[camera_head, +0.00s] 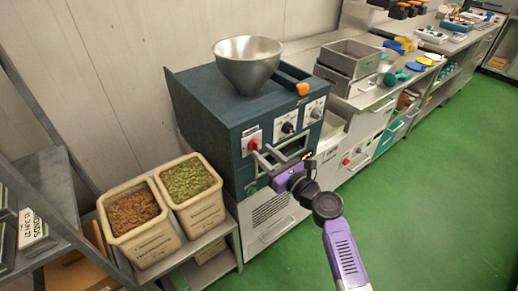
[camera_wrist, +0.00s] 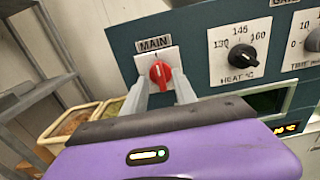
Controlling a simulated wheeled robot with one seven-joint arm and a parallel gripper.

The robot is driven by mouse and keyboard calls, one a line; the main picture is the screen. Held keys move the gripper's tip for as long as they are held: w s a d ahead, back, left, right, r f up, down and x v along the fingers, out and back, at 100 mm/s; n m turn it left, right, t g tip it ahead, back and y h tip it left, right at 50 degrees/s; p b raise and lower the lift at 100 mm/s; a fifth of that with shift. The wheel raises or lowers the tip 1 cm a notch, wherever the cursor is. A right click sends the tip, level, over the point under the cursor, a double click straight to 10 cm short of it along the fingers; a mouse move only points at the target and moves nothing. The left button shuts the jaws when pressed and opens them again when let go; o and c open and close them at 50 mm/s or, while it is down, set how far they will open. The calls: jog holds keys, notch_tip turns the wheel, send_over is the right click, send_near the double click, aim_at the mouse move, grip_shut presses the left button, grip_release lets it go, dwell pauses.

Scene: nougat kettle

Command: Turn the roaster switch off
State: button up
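The roaster (camera_head: 215,105) is a dark teal box with a front control panel. Its red rotary switch (camera_head: 253,145) sits on a white plate at the panel's left. In the wrist view the red switch (camera_wrist: 160,73) is under a label reading MAIN, with its pointer roughly upward. My purple gripper (camera_head: 262,157) is in front of the panel, pointing at the switch. In the wrist view my gripper (camera_wrist: 162,88) has its two grey fingers apart, one on each side of the switch. I cannot tell whether they touch it.
A black HEAT knob (camera_wrist: 235,57) and a TIME knob (camera_wrist: 314,40) are to the right. A metal hopper (camera_head: 248,62) tops the roaster. Tubs of brown nuts (camera_head: 150,245) and green nuts (camera_head: 200,219) stand at the left. The green floor (camera_head: 430,190) is clear at right.

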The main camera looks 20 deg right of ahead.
aim_at(258, 148)
jog(key=shift+x, duration=1.55)
jog(key=shift+c, duration=0.2)
grip_shut()
